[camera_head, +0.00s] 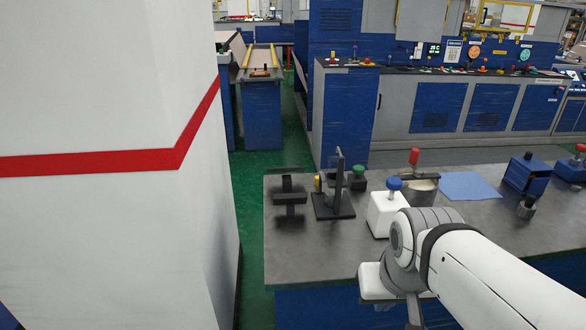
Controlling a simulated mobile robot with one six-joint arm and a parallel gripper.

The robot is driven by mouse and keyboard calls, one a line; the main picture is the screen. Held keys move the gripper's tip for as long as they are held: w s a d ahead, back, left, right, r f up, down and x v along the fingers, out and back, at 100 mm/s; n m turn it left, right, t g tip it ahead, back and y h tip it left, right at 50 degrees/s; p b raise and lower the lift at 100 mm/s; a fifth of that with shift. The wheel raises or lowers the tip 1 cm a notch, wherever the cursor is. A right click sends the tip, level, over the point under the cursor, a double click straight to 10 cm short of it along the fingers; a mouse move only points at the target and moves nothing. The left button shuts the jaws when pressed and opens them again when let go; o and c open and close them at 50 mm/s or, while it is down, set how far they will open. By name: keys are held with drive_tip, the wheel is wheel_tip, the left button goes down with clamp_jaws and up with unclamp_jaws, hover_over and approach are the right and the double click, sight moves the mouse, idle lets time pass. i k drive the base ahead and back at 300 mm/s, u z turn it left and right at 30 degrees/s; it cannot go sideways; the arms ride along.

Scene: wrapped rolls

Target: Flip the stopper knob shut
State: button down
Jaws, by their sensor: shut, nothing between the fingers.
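Several knobs stand on the grey workbench, and I cannot tell for sure which is the stopper knob. A red knob (414,156) stands upright beside a round pale-topped pot (419,184). A blue knob (394,184) sits on top of a white block (386,213). A green knob (358,170) is on a dark fitting behind a black upright bracket (334,206). My white arm comes in from the lower right, and its grey joint overlaps the bench in front of the white block. My gripper's fingers cannot be made out.
The workbench (296,247) has free room at its front left. A black stand (290,195) is at its left end. A blue sheet (467,186) lies to the right, with a blue box (527,173) and a dark-knobbed cylinder (526,207) beyond. A white wall (110,230) blocks the left.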

sight(320, 179)
drive_tip(key=u, duration=0.1)
drive_tip(key=i, duration=1)
drive_tip(key=u, duration=0.05)
